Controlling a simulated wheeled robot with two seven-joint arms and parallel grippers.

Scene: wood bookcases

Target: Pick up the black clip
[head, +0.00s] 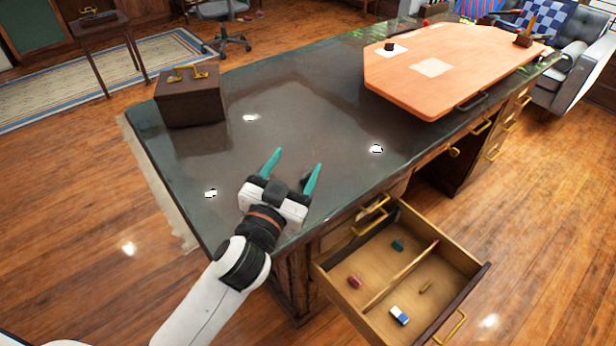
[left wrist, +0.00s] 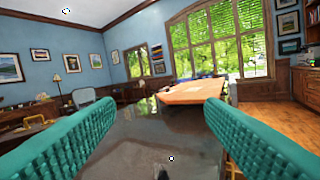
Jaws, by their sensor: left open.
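My left gripper (head: 291,166) is open, with its two teal fingers spread over the near left part of the dark desk top. The fingers also frame the left wrist view (left wrist: 160,125), with nothing held between them. A small dark shape (head: 307,186) shows by the base of the right finger in the head view. A dark shape (left wrist: 162,175) also shows at the bottom edge of the left wrist view. I cannot tell whether either is the black clip or part of my gripper. My right gripper is not in view.
An open drawer (head: 375,297) holds several small items and a divider. A dark wooden box (head: 190,100) stands at the desk's far left corner. An orange-brown board (head: 400,95) carries a small black object (head: 390,46) on white paper. The desk's middle is clear.

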